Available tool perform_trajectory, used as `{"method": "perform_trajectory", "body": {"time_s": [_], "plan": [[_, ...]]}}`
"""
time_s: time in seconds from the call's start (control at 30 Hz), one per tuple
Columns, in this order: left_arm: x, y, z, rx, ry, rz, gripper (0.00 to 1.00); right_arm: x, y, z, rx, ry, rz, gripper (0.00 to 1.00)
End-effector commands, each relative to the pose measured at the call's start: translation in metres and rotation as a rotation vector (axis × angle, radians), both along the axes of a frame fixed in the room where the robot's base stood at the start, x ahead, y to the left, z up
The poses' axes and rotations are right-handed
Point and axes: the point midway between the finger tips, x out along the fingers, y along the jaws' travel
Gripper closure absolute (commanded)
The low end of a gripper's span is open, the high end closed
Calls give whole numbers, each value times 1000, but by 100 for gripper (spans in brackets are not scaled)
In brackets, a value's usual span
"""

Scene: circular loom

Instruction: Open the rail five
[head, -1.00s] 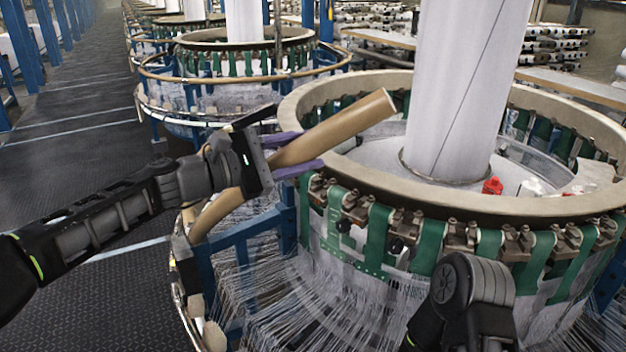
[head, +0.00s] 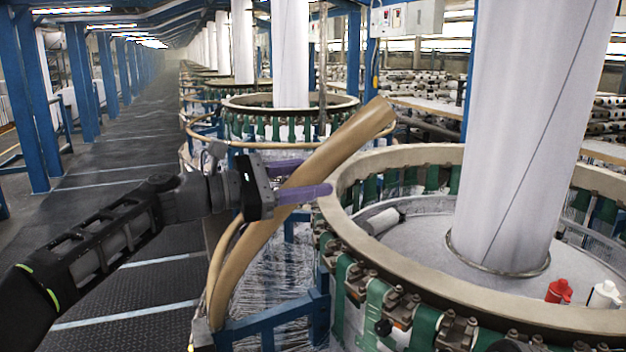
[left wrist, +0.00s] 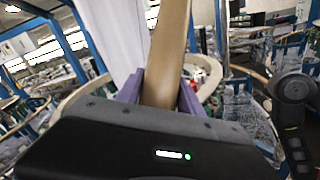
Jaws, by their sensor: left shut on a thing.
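The rail is a tan curved bar (head: 338,140). My left gripper (head: 305,180), with purple fingers, is shut on the rail near its middle. The rail stands tilted, its free end up at the right and its lower part running down toward the blue frame at the loom's left side. In the left wrist view the rail (left wrist: 168,55) rises between the two purple fingers (left wrist: 160,92). The loom's fixed ring (head: 395,250) is behind and to the right of the gripper. My right gripper is not seen in the head view.
A white column (head: 515,150) stands inside the loom ring. A red bottle (head: 559,291) and a white bottle (head: 605,294) stand inside it. Blue frame bars (head: 270,325) are below the rail. The dark aisle floor (head: 130,215) at left is clear.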

Motion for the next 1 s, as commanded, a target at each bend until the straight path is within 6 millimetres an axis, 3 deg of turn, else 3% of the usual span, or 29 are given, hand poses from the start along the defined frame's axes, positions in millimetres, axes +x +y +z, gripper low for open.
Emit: {"method": "perform_trajectory", "body": {"time_s": [0.3, 0.63, 1.0], "plan": [[0, 0, -1, 0, 3, -2, 35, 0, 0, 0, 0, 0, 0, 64], [-1, 3, -1, -2, 1, -2, 35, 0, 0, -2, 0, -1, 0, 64], [-16, 54, -4, 1, 2, 4, 35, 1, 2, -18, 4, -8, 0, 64]]}}
